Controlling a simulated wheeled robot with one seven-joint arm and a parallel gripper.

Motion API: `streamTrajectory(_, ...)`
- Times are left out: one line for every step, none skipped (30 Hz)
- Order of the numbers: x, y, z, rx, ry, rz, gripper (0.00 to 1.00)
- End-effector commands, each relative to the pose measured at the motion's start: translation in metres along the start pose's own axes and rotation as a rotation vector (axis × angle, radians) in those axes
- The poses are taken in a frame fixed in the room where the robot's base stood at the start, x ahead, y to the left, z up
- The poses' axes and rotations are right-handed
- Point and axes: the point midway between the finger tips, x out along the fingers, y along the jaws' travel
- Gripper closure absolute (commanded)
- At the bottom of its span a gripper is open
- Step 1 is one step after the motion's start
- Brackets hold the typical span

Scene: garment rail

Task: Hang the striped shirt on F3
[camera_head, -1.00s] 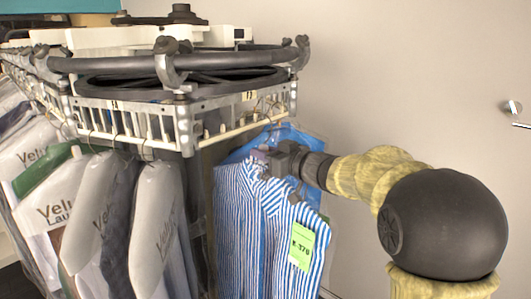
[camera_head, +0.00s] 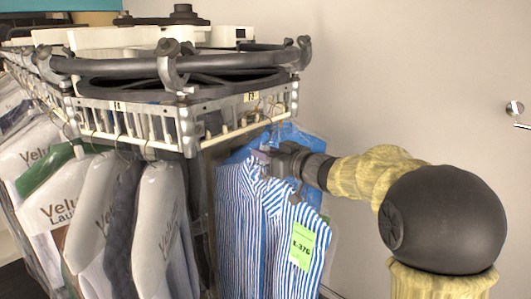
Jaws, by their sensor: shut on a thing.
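The blue and white striped shirt (camera_head: 250,225) hangs below the right end of the rail, with a green tag (camera_head: 302,246) on its right side. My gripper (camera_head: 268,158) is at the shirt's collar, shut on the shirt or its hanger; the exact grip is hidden. A thin hanger hook (camera_head: 270,128) rises above the collar close to the rail's edge. Whether it touches the rail cannot be told. The white slotted rail (camera_head: 240,128) carries a small label (camera_head: 251,97) on its right face, apparently F3, too small to read surely.
Several bagged garments (camera_head: 158,225) hang along the left side. A dark wheel rim (camera_head: 190,66) and metal brackets sit on the rail.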

Motion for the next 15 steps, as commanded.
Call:
streamTrajectory(0.0,0.0,-0.001,-0.001,0.002,0.0,1.0)
streamTrajectory(0.0,0.0,-0.001,-0.001,0.002,0.0,1.0)
streamTrajectory(0.001,0.0,-0.001,-0.001,0.002,-0.001,1.0)
streamTrajectory(0.002,0.0,-0.001,-0.001,0.002,-0.001,1.0)
streamTrajectory(0.003,0.0,-0.002,-0.001,0.002,-0.001,1.0)
streamTrajectory(0.004,-0.001,-0.002,-0.001,0.002,-0.001,1.0)
streamTrajectory(0.005,-0.001,-0.002,-0.001,0.002,-0.001,1.0)
streamTrajectory(0.006,-0.001,-0.002,-0.001,0.002,-0.001,1.0)
streamTrajectory(0.007,-0.001,-0.002,-0.001,0.002,-0.001,1.0)
streamTrajectory(0.008,-0.001,-0.002,-0.002,0.002,-0.001,1.0)
streamTrajectory(0.009,-0.001,-0.003,-0.002,0.002,-0.001,1.0)
streamTrajectory(0.011,-0.001,-0.003,-0.002,0.003,-0.001,1.0)
streamTrajectory(0.011,-0.001,-0.003,-0.002,0.003,-0.001,1.0)
streamTrajectory(0.012,-0.001,-0.003,-0.003,0.002,-0.001,1.0)
streamTrajectory(0.014,-0.001,-0.003,-0.003,0.002,-0.001,1.0)
